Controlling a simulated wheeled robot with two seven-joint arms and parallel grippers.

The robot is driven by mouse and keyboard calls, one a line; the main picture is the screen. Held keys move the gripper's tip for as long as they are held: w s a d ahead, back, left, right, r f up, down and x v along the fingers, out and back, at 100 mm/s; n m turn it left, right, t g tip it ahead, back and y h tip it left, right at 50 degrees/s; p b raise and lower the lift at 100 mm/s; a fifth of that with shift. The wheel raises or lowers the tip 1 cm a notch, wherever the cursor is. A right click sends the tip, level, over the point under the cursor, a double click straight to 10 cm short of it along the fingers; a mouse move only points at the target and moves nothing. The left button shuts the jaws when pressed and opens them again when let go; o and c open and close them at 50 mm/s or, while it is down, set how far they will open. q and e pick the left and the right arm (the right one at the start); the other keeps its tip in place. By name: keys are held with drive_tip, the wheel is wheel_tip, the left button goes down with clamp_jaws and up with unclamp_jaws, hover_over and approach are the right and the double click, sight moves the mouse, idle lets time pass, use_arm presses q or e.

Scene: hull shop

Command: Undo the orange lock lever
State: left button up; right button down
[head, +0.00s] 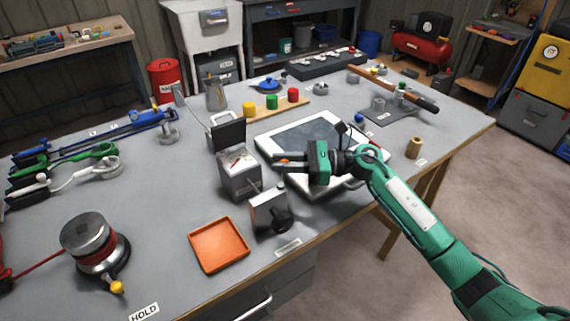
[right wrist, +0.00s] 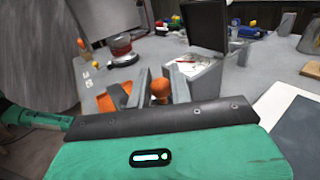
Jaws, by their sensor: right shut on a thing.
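The orange lock lever shows as a rounded orange knob (right wrist: 160,87) between the two fingers of my right gripper in the right wrist view. My right gripper (head: 280,162) is shut on it, just right of a small metal box (head: 239,184) with its dark lid raised. The box also shows behind the fingers in the right wrist view (right wrist: 193,78). In the head view the fingers and the gripper body hide most of the lever, so its angle cannot be told. My left gripper is not in view.
A grey device with a black knob (head: 268,212) stands just in front of the box. An orange tray (head: 218,246) lies near the front edge. A white-framed tablet (head: 300,137) lies behind my gripper. A cord spool (head: 90,240) is at left.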

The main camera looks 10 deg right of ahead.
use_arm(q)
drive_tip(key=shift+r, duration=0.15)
use_arm(e)
drive_tip(key=c, duration=1.3)
unclamp_jaws()
drive_tip(key=shift+d, duration=0.25)
use_arm(q)
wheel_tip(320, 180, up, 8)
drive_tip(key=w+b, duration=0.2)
drive_tip(key=b, duration=0.1)
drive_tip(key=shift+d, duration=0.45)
use_arm(e)
drive_tip(key=v, duration=1.3)
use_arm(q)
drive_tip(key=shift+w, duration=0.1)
use_arm(e)
drive_tip(key=shift+d, duration=0.1)
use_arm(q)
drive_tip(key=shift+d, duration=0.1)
use_arm(e)
drive_tip(key=shift+s, duration=0.1)
